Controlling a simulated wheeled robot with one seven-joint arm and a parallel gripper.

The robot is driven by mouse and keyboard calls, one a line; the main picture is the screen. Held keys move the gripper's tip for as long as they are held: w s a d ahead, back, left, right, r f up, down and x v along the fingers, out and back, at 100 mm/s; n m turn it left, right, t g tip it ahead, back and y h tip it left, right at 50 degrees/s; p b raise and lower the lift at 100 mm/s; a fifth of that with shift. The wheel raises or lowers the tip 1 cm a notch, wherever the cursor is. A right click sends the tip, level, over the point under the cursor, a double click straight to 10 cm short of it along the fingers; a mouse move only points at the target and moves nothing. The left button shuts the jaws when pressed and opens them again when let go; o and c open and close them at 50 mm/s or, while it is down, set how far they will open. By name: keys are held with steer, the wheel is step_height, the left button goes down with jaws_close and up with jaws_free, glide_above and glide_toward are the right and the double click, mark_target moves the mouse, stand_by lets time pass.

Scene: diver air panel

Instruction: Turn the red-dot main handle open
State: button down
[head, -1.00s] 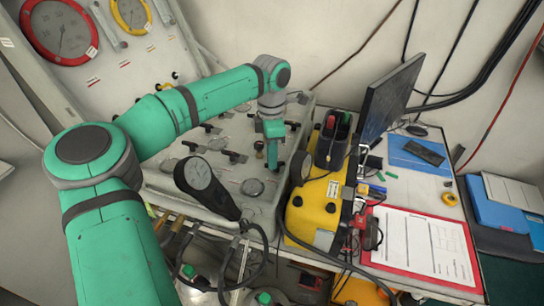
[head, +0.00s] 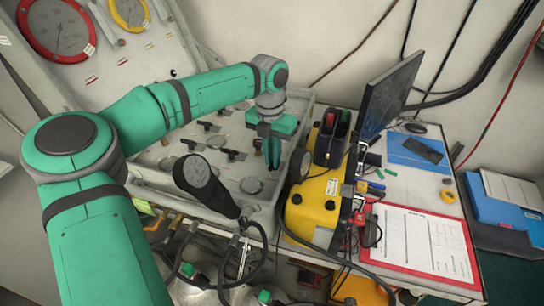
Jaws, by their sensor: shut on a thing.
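My gripper (head: 272,165) points down at the right side of this panel. Its fingers are close together, shut on a small handle at the panel face. The fingers hide that handle, and I cannot make out a red dot. Other black handles (head: 233,155) stand to the left of the gripper, apart from it.
A black hand-held gauge (head: 205,180) on a hose sticks up in front of the panel. A yellow case (head: 313,209) stands close on the right, with a monitor (head: 391,95) behind it. A red-framed clipboard (head: 425,242) lies further right.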

steer(key=shift+d+n, duration=0.1)
steer(key=shift+n, duration=0.5)
steer(key=shift+w, duration=0.1)
steer(key=shift+d, duration=0.2)
steer(key=shift+a, duration=0.15)
steer(key=c, duration=1.8)
jaws_free()
steer(key=shift+r, duration=0.1)
steer(key=r, duration=1)
steer(key=shift+a+r, duration=0.3)
steer(key=shift+r, duration=0.05)
